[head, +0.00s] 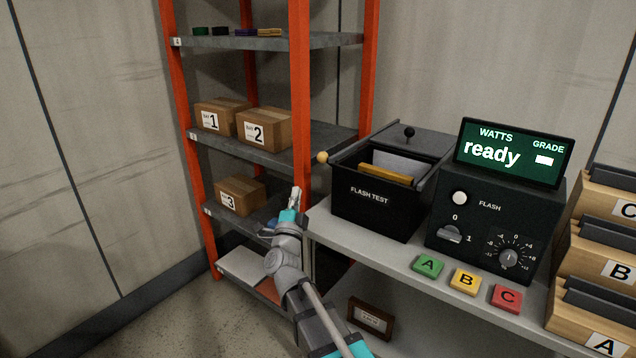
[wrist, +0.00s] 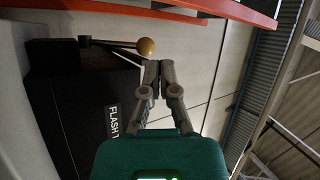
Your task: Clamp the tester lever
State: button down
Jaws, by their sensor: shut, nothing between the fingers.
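The tester is a black box (head: 376,212) labelled FLASH TEST on the grey bench. Its top is open, with a grey panel (head: 398,164) and an orange-yellow strip (head: 386,173) inside. The lever's tan ball knob (head: 322,157) sticks out at the box's upper left; in the wrist view the ball (wrist: 146,47) ends a dark rod (wrist: 112,44). My gripper (head: 296,192) is below and left of the knob in the head view. In the wrist view my gripper (wrist: 159,65) is shut and empty, its tips close beside the ball without visibly holding it.
An orange shelf rack (head: 300,100) with boxes stands behind and left of my arm. Right of the tester are a control unit (head: 480,225) with a screen reading "ready", coloured blocks A (head: 428,265), B (head: 465,281), C (head: 507,298), and lettered bins (head: 604,258).

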jog(key=shift+s+d+f+m+g+h+b, duration=0.1)
jog(key=shift+s+f+m+g+h+b, duration=0.25)
jog(key=shift+f+m+h+b, duration=0.6)
jog(key=shift+s+d+f+m+g+h+b, duration=0.1)
jog(key=shift+s+f+m+h+b, duration=0.4)
jog(key=shift+m+h, duration=0.85)
jog(key=shift+s+d+f+m+g+h+b, duration=0.1)
jog(key=shift+s+f+m+g+h+b, duration=0.25)
jog(key=shift+f+m+h+b, duration=0.55)
jog(key=shift+r+h+p, duration=0.3)
jog(key=shift+r, duration=0.05)
jog(key=p, duration=0.6)
send_near(322, 162)
jog(key=x, duration=0.5)
jog(key=shift+p+x, duration=0.75)
jog(key=shift+x, duration=0.6)
jog(key=shift+w, duration=0.15)
